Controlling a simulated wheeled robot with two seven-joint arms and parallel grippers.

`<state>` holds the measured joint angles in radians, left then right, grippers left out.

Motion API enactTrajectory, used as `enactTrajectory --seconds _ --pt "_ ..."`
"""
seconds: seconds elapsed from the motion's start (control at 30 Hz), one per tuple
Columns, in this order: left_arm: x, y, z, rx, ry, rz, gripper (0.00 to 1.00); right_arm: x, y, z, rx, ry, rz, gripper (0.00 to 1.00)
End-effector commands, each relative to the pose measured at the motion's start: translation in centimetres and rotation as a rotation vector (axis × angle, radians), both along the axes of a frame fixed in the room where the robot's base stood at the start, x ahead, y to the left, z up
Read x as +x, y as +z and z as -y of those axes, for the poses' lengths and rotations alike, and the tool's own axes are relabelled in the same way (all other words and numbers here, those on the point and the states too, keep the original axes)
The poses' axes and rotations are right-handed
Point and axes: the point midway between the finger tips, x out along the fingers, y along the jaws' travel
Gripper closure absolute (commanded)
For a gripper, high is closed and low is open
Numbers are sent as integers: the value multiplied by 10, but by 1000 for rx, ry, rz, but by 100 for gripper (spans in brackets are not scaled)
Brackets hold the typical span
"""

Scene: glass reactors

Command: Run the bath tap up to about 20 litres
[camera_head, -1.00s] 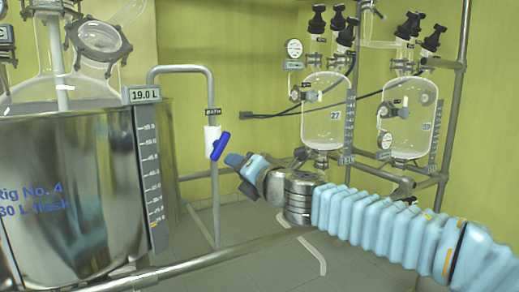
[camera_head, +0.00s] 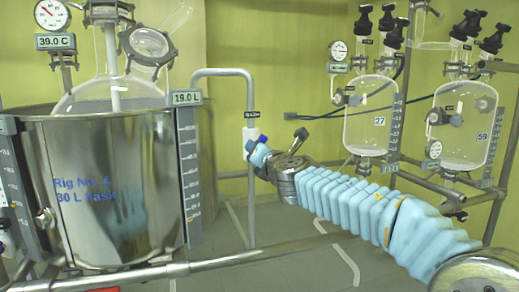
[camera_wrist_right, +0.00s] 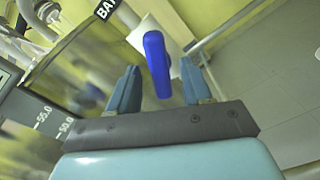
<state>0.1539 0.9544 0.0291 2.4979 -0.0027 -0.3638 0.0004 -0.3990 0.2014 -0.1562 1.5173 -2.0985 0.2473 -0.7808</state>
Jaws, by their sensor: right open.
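The bath tap is a white valve body (camera_head: 250,140) on a grey pipe, with a blue handle (camera_wrist_right: 157,62). In the head view my right gripper (camera_head: 260,153) is at the tap and covers much of the handle. In the right wrist view my right gripper (camera_wrist_right: 160,70) is open, with the blue handle between its two fingers and gaps showing on both sides. The readout (camera_head: 186,98) on the bath's level scale shows 19.0 L. The steel bath (camera_head: 120,235) stands at the left. My left gripper is not in view.
A temperature display (camera_head: 63,42) reads 39.0 C. A steel rail (camera_head: 240,252) runs across the front, below my right arm. Glass vessels labelled 27 (camera_head: 368,125) and 59 (camera_head: 465,140) hang on a rack at the right. Floor shows behind the rail.

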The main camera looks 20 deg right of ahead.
Motion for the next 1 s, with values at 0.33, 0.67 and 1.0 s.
enactTrajectory --seconds 0.33,0.67,1.0 --pt "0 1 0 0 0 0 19 8 0 0 0 -1 1 51" --pt "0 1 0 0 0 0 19 8 0 0 0 0 0 96" --pt "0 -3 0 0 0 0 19 8 -1 0 39 -1 -1 100"
